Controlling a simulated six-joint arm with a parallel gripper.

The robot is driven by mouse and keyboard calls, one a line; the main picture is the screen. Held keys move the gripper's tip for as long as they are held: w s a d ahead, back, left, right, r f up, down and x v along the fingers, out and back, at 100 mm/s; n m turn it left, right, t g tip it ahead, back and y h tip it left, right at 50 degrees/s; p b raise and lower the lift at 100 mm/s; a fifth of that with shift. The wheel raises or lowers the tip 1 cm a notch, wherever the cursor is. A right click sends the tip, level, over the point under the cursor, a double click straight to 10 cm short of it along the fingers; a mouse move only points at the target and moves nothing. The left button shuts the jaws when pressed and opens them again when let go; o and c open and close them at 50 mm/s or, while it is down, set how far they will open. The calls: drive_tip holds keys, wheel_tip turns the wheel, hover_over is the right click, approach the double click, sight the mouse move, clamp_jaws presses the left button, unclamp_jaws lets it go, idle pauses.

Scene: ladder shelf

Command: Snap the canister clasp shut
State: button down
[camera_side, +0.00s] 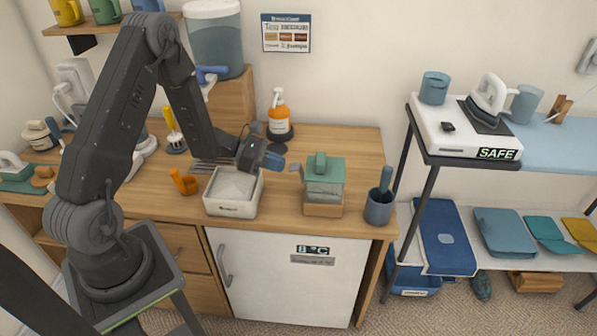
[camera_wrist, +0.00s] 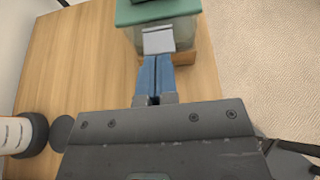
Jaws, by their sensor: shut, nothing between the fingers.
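The canister (camera_side: 323,188) has a green lid, a clear body and a wooden base. It stands upright near the right end of the wooden counter. Its grey clasp (camera_side: 297,170) sticks out from the left side, towards my gripper. My gripper (camera_side: 279,162) is shut and empty, just left of the clasp, with a small gap in the side view. In the wrist view, the blue fingertips (camera_wrist: 156,57) are together at the near edge of the grey clasp plate (camera_wrist: 158,40). I cannot tell there whether they touch. The canister body (camera_wrist: 185,32) is partly hidden behind the plate.
A white bin (camera_side: 232,210) stands below my wrist. A blue cup with a handle in it (camera_side: 379,207) is right of the canister, by the counter's edge. An orange pump bottle (camera_side: 280,117) stands behind. Bare counter (camera_side: 345,145) lies behind the canister.

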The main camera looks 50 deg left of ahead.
drive_tip(key=shift+w+d, duration=0.4)
idle(0.5)
drive_tip(key=shift+w+d+r, duration=0.25)
drive_tip(key=shift+w+d, duration=0.05)
drive_tip(key=s+a, duration=0.4)
drive_tip(key=shift+s+a, duration=0.15)
drive_tip(key=shift+a, duration=0.05)
idle(0.5)
idle(0.7)
